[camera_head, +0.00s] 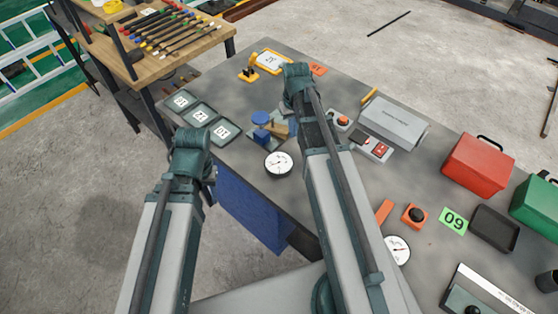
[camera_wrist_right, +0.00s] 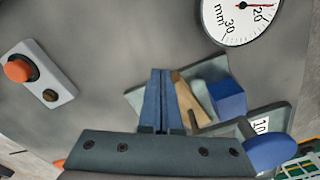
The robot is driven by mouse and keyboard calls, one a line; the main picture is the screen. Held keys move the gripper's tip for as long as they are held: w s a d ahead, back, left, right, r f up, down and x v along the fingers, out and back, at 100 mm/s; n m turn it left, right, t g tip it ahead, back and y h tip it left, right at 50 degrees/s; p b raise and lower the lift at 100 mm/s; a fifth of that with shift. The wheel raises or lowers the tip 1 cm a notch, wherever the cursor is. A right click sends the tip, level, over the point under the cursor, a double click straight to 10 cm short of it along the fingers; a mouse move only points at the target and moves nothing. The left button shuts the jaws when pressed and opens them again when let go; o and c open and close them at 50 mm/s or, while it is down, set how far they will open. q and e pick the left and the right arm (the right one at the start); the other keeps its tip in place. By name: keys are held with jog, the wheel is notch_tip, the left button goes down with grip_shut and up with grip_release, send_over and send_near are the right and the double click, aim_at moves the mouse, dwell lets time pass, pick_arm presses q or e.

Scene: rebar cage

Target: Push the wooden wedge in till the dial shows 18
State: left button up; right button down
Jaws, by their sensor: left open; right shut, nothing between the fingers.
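The wooden wedge (camera_wrist_right: 194,97) lies beside the blue block (camera_wrist_right: 229,98) in the right wrist view. In the head view the wedge (camera_head: 281,131) is partly covered. My right gripper (camera_wrist_right: 161,75) is shut and empty, with its fingers just left of the wedge in the wrist view; I cannot tell whether they touch. The round white dial (camera_wrist_right: 240,18) is partly cut off; its red needle lies close to the 20, on the side away from the 30. The dial (camera_head: 278,163) is whole in the head view. My left gripper (camera_head: 211,182) is mostly hidden by its wrist, left of the bench.
Grey trays with number cards (camera_head: 199,114) lie left of the wedge. A grey box (camera_head: 393,122) and a red case (camera_head: 478,165) stand right. A second dial (camera_head: 397,249) lies near the front.

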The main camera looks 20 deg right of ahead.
jog(key=shift+w+a, duration=0.1)
dwell(0.6)
jog(key=shift+s+d, duration=0.5)
jog(key=shift+d, duration=0.6)
jog(key=shift+s+d, duration=0.5)
jog(key=shift+d, duration=0.6)
jog(key=shift+s+d, duration=0.5)
jog(key=shift+d, duration=0.6)
jog(key=shift+r, duration=0.1)
jog(key=w+d+r+p, duration=0.2)
jog(key=d+r+p, duration=0.1)
jog(key=r+p, duration=0.1)
jog(key=shift+d+r+p, duration=0.2)
jog(key=shift+r+p, duration=0.2)
jog(key=shift+p, duration=0.1)
